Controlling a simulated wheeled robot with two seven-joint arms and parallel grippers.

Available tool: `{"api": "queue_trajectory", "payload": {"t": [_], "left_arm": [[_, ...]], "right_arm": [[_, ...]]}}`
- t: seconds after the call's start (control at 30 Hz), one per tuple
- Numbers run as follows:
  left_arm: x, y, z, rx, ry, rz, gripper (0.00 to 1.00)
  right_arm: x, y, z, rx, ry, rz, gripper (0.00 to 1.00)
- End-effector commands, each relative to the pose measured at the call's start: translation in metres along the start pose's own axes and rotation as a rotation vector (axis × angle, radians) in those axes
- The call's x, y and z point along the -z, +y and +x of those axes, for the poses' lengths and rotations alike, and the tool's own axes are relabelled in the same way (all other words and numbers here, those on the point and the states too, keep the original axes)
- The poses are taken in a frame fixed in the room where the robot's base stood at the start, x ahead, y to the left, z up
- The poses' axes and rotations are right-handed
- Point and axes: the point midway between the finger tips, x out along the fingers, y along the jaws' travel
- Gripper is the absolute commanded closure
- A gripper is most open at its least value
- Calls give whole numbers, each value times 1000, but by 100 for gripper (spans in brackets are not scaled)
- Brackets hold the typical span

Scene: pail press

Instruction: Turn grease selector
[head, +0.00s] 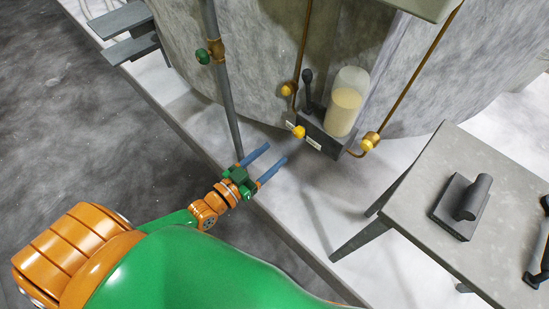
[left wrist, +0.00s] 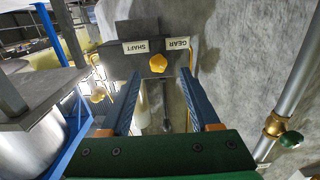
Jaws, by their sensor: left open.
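The grease selector is a small yellow knob (head: 299,131) on the front of a dark block (head: 318,136) low on the grey machine. In the left wrist view the knob (left wrist: 158,63) sits between two white labels, SHAFT (left wrist: 136,47) and GEAR (left wrist: 177,43), which appear upside down. Which label it points to, I cannot tell. My left gripper (head: 276,153) is open and empty, a short way in front of the block. In the left wrist view its blue fingers (left wrist: 160,76) frame the knob from either side, apparently without touching it. My right gripper is out of view.
A clear reservoir of tan grease (head: 343,112) and a black lever (head: 307,88) stand on the block. Brass pipes with yellow fittings (head: 370,141) flank it. A grey pipe with a green-handled valve (head: 203,56) rises at left. A grey table (head: 415,195) stands at right.

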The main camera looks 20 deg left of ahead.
Motion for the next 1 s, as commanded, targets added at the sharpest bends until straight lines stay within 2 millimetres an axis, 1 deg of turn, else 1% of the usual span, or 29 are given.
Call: {"api": "queue_trajectory", "payload": {"t": [0.03,0.1,0.17,0.47,0.7,0.73,0.77,0.8,0.87,0.9,0.97,1.0], "left_arm": [[3,2,2,-6,25,-4,38],[8,2,7,-6,35,-7,38],[8,2,13,-5,35,-7,38],[8,2,58,-6,33,-7,38],[8,2,93,-6,31,-7,38],[11,2,92,-6,28,-6,46],[11,2,91,-6,28,-6,54],[11,2,91,-6,27,-6,64],[11,2,91,-6,27,-6,81],[11,2,91,-6,28,-6,84],[11,2,90,-6,28,-4,84],[11,2,90,-4,28,52,84]], "right_arm": [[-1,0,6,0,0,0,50],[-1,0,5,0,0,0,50],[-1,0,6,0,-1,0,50],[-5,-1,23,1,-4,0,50],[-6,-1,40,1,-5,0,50],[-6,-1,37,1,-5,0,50],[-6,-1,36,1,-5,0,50],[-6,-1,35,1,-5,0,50],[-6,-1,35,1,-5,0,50],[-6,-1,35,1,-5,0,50],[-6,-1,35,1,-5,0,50],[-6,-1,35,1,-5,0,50]]}}
